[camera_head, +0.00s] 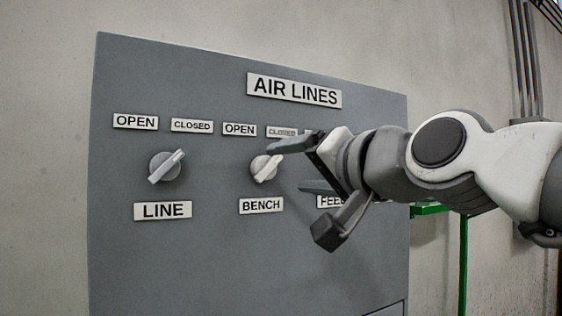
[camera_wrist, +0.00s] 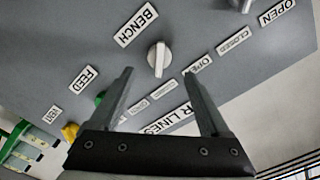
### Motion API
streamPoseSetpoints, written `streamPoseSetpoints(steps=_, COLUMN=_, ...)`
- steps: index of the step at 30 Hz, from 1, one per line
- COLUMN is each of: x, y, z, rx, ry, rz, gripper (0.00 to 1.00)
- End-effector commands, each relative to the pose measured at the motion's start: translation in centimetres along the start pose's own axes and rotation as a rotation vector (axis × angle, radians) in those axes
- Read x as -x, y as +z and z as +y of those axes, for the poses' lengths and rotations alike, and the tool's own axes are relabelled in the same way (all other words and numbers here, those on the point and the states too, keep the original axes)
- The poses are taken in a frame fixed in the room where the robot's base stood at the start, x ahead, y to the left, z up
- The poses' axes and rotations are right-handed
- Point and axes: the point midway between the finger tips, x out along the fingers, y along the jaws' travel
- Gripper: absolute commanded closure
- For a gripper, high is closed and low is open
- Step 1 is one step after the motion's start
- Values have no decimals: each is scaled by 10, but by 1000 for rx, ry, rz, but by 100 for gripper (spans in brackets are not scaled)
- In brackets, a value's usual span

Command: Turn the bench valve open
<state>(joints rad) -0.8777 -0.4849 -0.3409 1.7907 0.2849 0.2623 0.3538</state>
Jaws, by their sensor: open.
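The bench valve is a round knob with a pale bar handle (camera_head: 264,169) above the BENCH label (camera_head: 261,205) on a grey panel. Its bar is tilted, with the upper end leaning right, toward the CLOSED label (camera_head: 281,132); the OPEN label (camera_head: 239,130) is at upper left. My gripper (camera_head: 286,167) is open and empty, just right of the knob in the head view, one finger above and one below its level. In the wrist view the knob (camera_wrist: 158,58) shows between and just beyond the fingertips (camera_wrist: 159,73), apparently untouched.
The LINE knob (camera_head: 166,166) is to the left, tilted similarly. My gripper hides most of the FEED area in the head view. The wrist view shows the FEED label (camera_wrist: 84,79), a partly hidden green part and a yellow part (camera_wrist: 70,132). The lower panel is clear.

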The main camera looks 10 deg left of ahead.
Motion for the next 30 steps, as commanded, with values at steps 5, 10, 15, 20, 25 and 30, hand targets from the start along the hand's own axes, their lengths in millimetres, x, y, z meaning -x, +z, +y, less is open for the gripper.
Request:
streamPoseSetpoints(steps=5, x=-36, y=0, z=-2, rx=0, ry=-1, rz=-4, gripper=20)
streamPoseSetpoints(steps=10, x=-57, y=0, z=-1, rx=-1, ry=-1, rz=-2, gripper=20)
streamPoseSetpoints(steps=15, x=-69, y=1, z=0, rx=1, ry=-1, rz=-2, gripper=20)
streamPoseSetpoints(steps=20, x=-73, y=0, z=0, rx=2, ry=-1, rz=0, gripper=20)
streamPoseSetpoints(steps=25, x=-74, y=0, z=0, rx=2, ry=0, rz=0, gripper=20)
streamPoseSetpoints(steps=30, x=-74, y=0, z=0, rx=1, ry=0, rz=0, gripper=36)
